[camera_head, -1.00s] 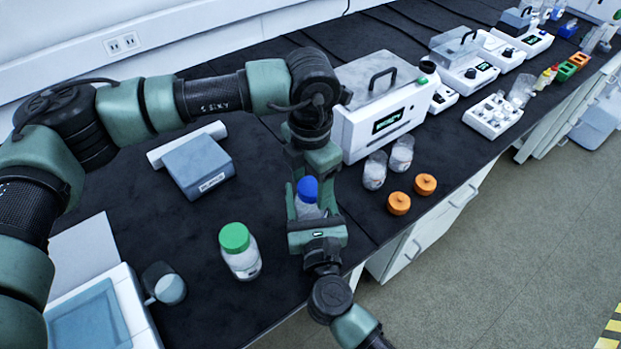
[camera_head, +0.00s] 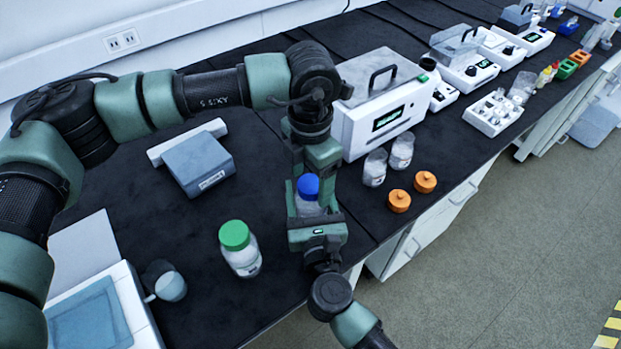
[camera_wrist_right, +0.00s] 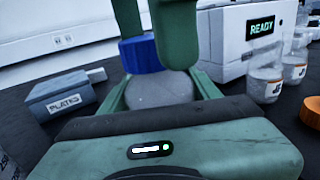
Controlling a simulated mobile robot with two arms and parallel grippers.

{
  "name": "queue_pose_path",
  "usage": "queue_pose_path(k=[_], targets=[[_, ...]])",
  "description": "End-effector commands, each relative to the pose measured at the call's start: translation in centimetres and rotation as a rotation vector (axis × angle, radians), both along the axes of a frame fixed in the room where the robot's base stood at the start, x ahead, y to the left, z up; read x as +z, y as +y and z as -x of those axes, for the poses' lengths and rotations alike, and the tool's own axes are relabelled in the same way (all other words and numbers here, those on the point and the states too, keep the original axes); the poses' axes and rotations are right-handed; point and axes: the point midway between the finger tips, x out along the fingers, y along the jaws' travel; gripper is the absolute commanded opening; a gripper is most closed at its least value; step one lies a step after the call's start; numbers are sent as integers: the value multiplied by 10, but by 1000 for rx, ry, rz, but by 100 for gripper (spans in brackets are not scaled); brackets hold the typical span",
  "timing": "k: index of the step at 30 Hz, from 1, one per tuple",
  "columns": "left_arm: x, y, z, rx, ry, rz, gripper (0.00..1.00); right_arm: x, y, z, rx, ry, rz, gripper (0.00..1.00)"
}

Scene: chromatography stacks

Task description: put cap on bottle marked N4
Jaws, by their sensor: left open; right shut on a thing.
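A clear bottle (camera_head: 309,210) with a blue cap (camera_head: 308,187) on its top stands between the fingers of my right gripper (camera_head: 310,214), which is shut on it. The right wrist view shows the blue cap (camera_wrist_right: 140,55) and the rounded bottle shoulder (camera_wrist_right: 160,88) close up. My left gripper (camera_wrist_right: 149,42) is open, pointing down from above with its fingers at the cap. Two clear uncapped bottles (camera_head: 375,168) (camera_head: 401,151) stand beside two orange caps (camera_head: 399,201) (camera_head: 425,182). I cannot read an N4 mark on any bottle.
A green-capped bottle (camera_head: 240,249) stands left of my grippers, with a beaker (camera_head: 166,283) further left. A blue-grey box (camera_head: 198,163) lies behind. A white device (camera_head: 378,110) reading READY stands behind the open bottles. The dark bench has free room between the box and the green-capped bottle.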

Motion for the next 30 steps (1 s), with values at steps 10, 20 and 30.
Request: queue_pose_path(k=[10, 20, 30], targets=[[67, -1, -1, 0, -5, 2, 72, 0, 0, 0, 0, 0, 0, 0], [112, 0, 0, 0, -2, 1, 72, 0, 0, 0, 0, 0, 0, 0], [116, 0, 0, -1, -1, 1, 72, 0, 0, 0, 0, 0, 0, 0]])
